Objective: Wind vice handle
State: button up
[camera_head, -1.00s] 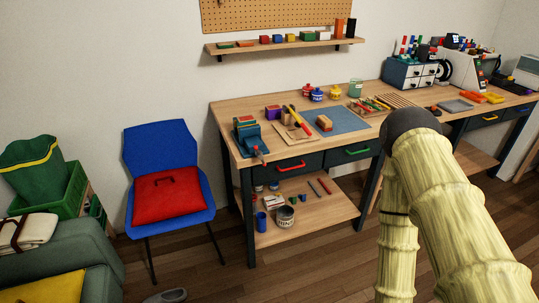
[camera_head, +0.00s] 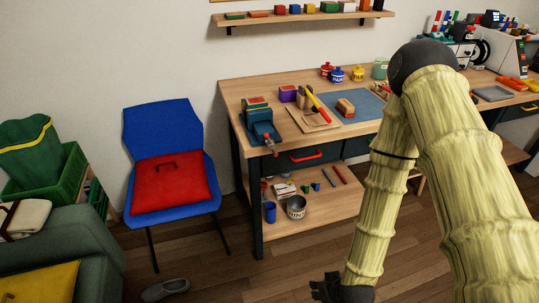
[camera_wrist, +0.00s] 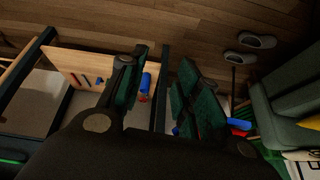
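A teal vice (camera_head: 260,122) with a red block near its top is at the front left corner of the wooden workbench. Its handle (camera_head: 271,145) seems to hang at the front, over the bench edge, too small to make out clearly. My gripper (camera_head: 330,287) is low in front of the bench, well below and right of the vice, partly cut off by the picture's bottom. In the wrist view my gripper (camera_wrist: 157,85) has its two dark fingers apart, with nothing held between them. I cannot make out the vice in the wrist view.
The bench's lower shelf (camera_head: 325,212) bears a blue cup (camera_head: 270,212), a paint tin (camera_head: 296,207) and small items. A blue chair (camera_head: 165,125) with a red cushion stands left of the bench. Shoes lie on the floor. Floor is clear between chair and bench.

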jog(key=w+a+r+n+t+y+b, duration=0.1)
jog(key=w+a+r+t+b, duration=0.15)
jog(key=w+a+r, duration=0.4)
jog(key=w+a+r+n+t+y+b, duration=0.1)
jog(key=w+r+n+t+b, duration=0.15)
jog(key=w, duration=0.65)
jog(key=n+t+y+b, duration=0.2)
jog(key=t+b, duration=0.2)
jog(key=t, duration=0.3)
send_near(272, 148)
jog(key=x, duration=1)
jog(key=shift+w+p, duration=0.4)
jog(key=shift+c, duration=0.5)
grip_shut()
